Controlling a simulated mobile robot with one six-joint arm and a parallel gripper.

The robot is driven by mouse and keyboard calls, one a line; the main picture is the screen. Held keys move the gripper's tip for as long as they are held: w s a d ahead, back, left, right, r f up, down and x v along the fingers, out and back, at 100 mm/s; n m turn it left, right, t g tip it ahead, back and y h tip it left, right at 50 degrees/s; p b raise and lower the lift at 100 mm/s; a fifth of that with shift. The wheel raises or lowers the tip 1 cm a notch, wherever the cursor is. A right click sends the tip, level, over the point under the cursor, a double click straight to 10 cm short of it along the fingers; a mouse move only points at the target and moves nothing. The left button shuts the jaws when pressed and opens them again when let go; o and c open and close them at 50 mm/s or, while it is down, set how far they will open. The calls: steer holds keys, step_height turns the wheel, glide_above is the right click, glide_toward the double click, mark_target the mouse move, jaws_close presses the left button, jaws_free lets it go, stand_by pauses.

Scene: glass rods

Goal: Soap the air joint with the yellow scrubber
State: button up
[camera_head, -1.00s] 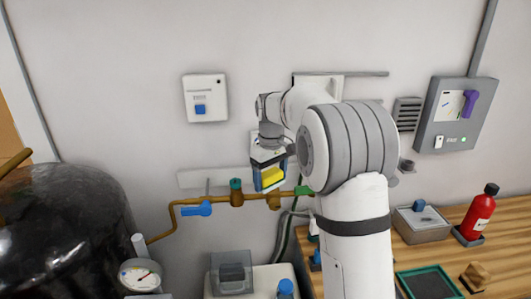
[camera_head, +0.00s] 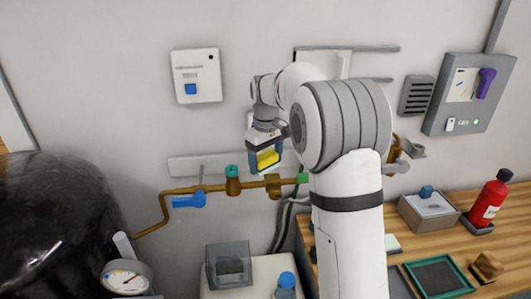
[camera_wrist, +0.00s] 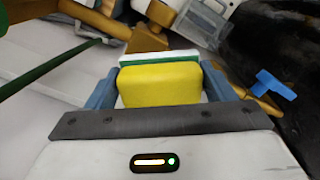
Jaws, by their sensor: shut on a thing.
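The yellow scrubber (camera_head: 268,158) is a yellow block held between the fingers of my gripper (camera_head: 266,164). In the wrist view the scrubber (camera_wrist: 160,85) sits between two blue fingers, with a green and a white layer behind the yellow. In the head view it appears just above a brass fitting (camera_head: 272,184) on the wall pipe. Whether they touch I cannot tell. A green-topped brass fitting (camera_head: 232,180) is to its left, and a green piece (camera_head: 303,178) is at the pipe's right end. Which of these is the air joint is not clear.
A blue valve lever (camera_head: 188,201) sticks out from the pipe. A black tank (camera_head: 60,220) and a gauge (camera_head: 127,277) stand at the left. A clear grey box (camera_head: 228,266) is below the pipe. A wooden bench (camera_head: 450,230) with a red bottle (camera_head: 490,200) is at right.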

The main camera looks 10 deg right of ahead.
mark_target(268, 170)
step_height(268, 170, down, 4)
steer(key=shift+r+b, duration=0.1)
steer(key=shift+b, duration=1.15)
steer(key=shift+d, duration=1.8)
steer(key=shift+d+f+b, duration=0.25)
steer(key=shift+b, duration=0.25)
steer(key=shift+a+r+p, duration=0.25)
steer(key=shift+r+p, duration=0.05)
steer(key=shift+a+f, duration=0.1)
steer(key=shift+a, duration=1.45)
steer(key=shift+a+r+p, duration=0.15)
steer(key=shift+r+p, duration=0.35)
steer(key=shift+r, duration=0.1)
steer(key=shift+a+r+p, duration=0.15)
steer(key=shift+r+p, duration=0.3)
steer(key=shift+r, duration=0.15)
step_height(268, 170, up, 6)
steer(key=p, duration=0.4)
steer(key=shift+f+p, duration=0.2)
steer(key=shift+p, duration=0.15)
